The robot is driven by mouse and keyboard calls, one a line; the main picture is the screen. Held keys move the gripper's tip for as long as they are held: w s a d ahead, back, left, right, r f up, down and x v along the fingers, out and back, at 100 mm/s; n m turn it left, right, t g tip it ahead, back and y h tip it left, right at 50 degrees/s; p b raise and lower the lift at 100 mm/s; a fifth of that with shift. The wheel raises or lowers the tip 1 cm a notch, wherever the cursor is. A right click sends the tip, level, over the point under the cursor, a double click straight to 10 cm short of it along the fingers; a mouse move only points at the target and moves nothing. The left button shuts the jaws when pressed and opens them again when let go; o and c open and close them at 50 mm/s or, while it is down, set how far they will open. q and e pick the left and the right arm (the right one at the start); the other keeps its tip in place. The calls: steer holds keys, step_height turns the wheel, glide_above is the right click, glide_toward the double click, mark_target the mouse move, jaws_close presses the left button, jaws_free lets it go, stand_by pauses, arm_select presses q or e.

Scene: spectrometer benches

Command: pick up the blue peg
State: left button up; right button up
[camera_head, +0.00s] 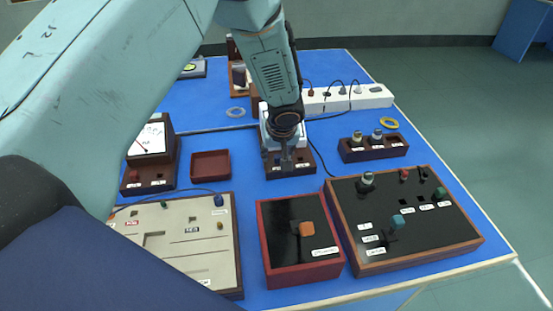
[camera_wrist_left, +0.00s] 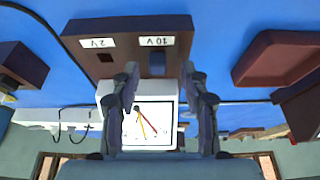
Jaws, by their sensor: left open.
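A dark blue peg (camera_wrist_left: 157,66) sits in the socket beside the 10 V label of a brown meter base (camera_wrist_left: 120,28), in the left wrist view. The base (camera_head: 273,173) also shows in the head view, where my left gripper (camera_head: 287,162) hangs over it and largely covers the peg. In the left wrist view my left gripper (camera_wrist_left: 160,80) is open, with one finger on each side of the peg. Its jaws hold nothing. The socket beside the 2 V label is empty. My right gripper is not in view.
A white meter face (camera_wrist_left: 152,130) stands on the base. An empty red tray (camera_head: 210,165) is to its left. A beige board (camera_head: 222,262) with another blue knob (camera_head: 219,200), a red-framed box (camera_head: 268,262) and a black panel (camera_head: 430,245) stand in front.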

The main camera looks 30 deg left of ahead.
arm_select(q)
steer(key=shift+w+a+f, duration=0.15)
steer(key=shift+w+f, duration=0.1)
steer(key=shift+f, duration=0.25)
steer(key=shift+d+r, duration=0.15)
steer(key=shift+d, duration=0.2)
steer(key=shift+c, duration=0.8)
steer(key=shift+a, duration=0.35)
steer(key=c, duration=0.4)
steer(key=shift+d, duration=0.2)
jaws_close()
